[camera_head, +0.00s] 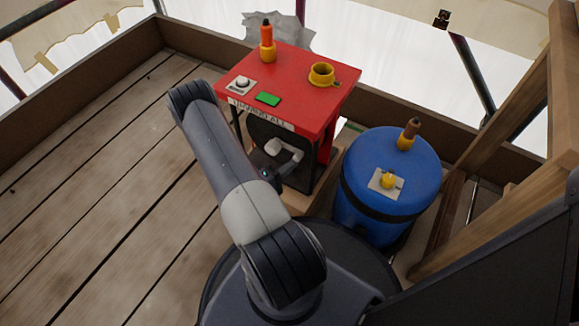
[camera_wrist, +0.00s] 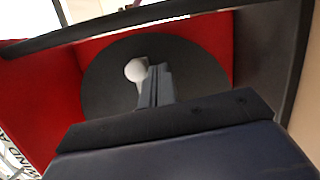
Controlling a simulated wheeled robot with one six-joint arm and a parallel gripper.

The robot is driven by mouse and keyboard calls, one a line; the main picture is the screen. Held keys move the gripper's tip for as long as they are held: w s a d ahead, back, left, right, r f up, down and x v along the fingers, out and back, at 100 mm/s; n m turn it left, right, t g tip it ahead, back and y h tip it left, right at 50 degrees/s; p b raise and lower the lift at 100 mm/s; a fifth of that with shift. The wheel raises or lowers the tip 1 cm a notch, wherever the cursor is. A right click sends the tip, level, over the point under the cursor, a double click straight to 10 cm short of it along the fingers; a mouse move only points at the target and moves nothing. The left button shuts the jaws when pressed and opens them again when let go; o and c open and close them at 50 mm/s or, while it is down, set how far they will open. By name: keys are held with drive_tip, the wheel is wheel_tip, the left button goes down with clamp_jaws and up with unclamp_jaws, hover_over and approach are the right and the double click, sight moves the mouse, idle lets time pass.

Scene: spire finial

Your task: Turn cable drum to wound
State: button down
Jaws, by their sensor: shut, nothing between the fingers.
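The cable drum (camera_wrist: 105,85) is a dark round disc set against a red housing in the wrist view. A pale round knob (camera_wrist: 135,70) stands out from its face near the middle. My gripper (camera_wrist: 157,76) is shut and empty, with its fingertips just right of the knob and overlapping the disc in the picture. I cannot tell whether the fingers touch the knob. In the head view the drum (camera_head: 262,130) is a dark shape under the red table, partly hidden by the table top and my arm.
The red table (camera_head: 315,75) carries an orange-handled tool (camera_head: 267,42), a yellow ring cup (camera_head: 322,74), a white switch plate (camera_head: 241,86) and a green pad (camera_head: 267,99). A blue barrel (camera_head: 365,211) stands to the right. The plank floor (camera_head: 90,170) at left is clear.

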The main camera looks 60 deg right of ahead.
drive_tip(key=shift+a, duration=0.1)
drive_tip(key=w+a+p, duration=0.1)
drive_tip(key=a+p, duration=0.1)
drive_tip(key=a, duration=0.8)
drive_tip(key=shift+w+a+f, duration=0.15)
drive_tip(key=shift+w+a, duration=0.05)
drive_tip(key=shift+w, duration=0.2)
drive_tip(key=s+d+b, duration=0.1)
drive_tip(key=d+b, duration=0.1)
drive_tip(key=d, duration=0.8)
drive_tip(key=shift+s+d, duration=0.3)
drive_tip(key=shift+s, duration=0.05)
idle(0.5)
